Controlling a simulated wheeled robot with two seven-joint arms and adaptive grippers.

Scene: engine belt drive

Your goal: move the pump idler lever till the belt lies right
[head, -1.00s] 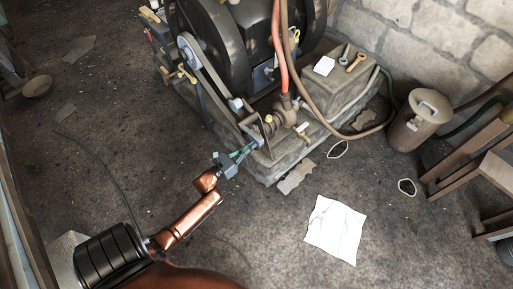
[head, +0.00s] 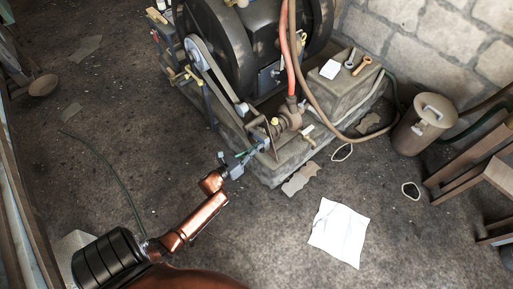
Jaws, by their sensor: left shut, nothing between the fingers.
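The engine's flat grey belt (head: 213,68) runs from a pulley beside the dark flywheel down to the pump end. The pump (head: 288,117) sits on the front of the stone base. The small idler lever is not clear among the parts around the pump. My left gripper (head: 262,145) reaches in from the lower left. Its fingers are shut and empty, with the tips close to the pump's front left side. I cannot tell whether they touch anything. My right gripper is out of view. How the belt sits at the pump end is too small to tell.
The engine flywheel (head: 215,40) stands behind the pump. A red hose (head: 286,60) and brown hose (head: 293,75) rise from the pump area. Two tools and a white paper lie on the base block. A metal can (head: 420,125) stands right. White paper (head: 339,232) lies on open floor.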

